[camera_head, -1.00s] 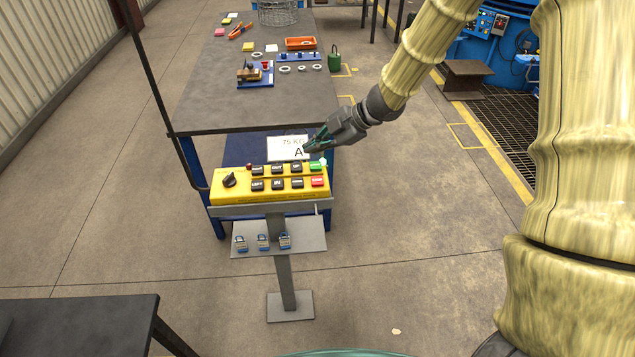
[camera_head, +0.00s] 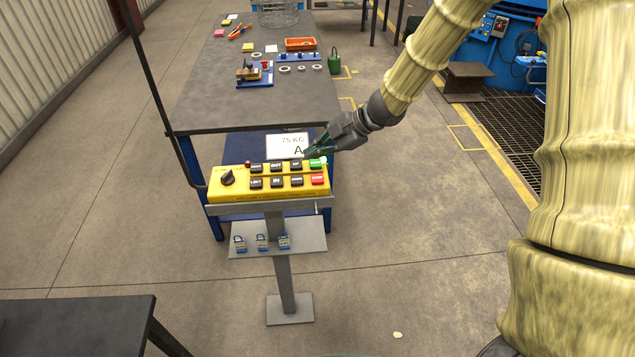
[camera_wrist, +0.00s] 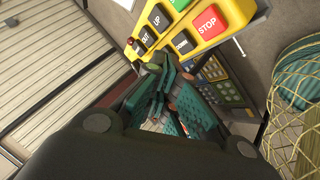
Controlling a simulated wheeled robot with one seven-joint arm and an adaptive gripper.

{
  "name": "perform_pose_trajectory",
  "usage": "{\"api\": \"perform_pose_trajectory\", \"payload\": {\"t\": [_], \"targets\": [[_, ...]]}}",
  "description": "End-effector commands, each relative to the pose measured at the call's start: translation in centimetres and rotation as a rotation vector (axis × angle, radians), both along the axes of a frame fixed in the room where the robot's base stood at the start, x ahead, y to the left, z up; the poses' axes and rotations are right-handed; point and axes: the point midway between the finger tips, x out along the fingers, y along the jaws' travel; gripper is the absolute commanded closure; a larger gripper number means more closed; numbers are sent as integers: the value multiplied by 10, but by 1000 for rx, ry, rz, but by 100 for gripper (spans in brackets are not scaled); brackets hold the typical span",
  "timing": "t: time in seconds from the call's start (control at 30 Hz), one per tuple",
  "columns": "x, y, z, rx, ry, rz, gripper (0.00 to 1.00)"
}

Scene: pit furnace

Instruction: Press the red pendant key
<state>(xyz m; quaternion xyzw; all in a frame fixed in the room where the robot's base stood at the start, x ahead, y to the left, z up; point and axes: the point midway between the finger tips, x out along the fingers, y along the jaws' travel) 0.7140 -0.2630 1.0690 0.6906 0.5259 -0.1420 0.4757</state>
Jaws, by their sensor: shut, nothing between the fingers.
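The yellow pendant (camera_head: 270,194) sits on a grey stand and carries several keys and a black knob. The red key (camera_head: 318,180) is at its lower right end; in the wrist view it reads STOP (camera_wrist: 208,22). A green key (camera_head: 316,163) lies just behind it. My gripper (camera_head: 308,152) is shut and empty, with its tips close above the back right edge of the pendant, near the green key. In the wrist view the closed fingers (camera_wrist: 160,75) lie below the pendant's edge in the picture, apart from the red key. Whether the tips touch the pendant is unclear.
A white sign (camera_head: 288,145) reading 75 KG A is behind the pendant. A workbench (camera_head: 215,95) with parts on it stands beyond. A shelf (camera_head: 305,240) with several padlocks hangs below the pendant.

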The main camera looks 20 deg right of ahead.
Motion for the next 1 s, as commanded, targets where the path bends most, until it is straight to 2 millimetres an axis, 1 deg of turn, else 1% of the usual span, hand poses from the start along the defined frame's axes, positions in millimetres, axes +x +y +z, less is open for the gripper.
{"api": "perform_pose_trajectory", "payload": {"t": [0.03, 0.3, 0.5, 0.63, 1.0], "targets": [[0, 0, -11, 1, -1, 0, 100], [0, 0, -38, 0, -1, -1, 100], [0, 0, -55, 0, 1, 0, 100], [0, 0, -59, 1, 1, 1, 100], [0, 0, -59, 1, 1, 1, 100]]}}
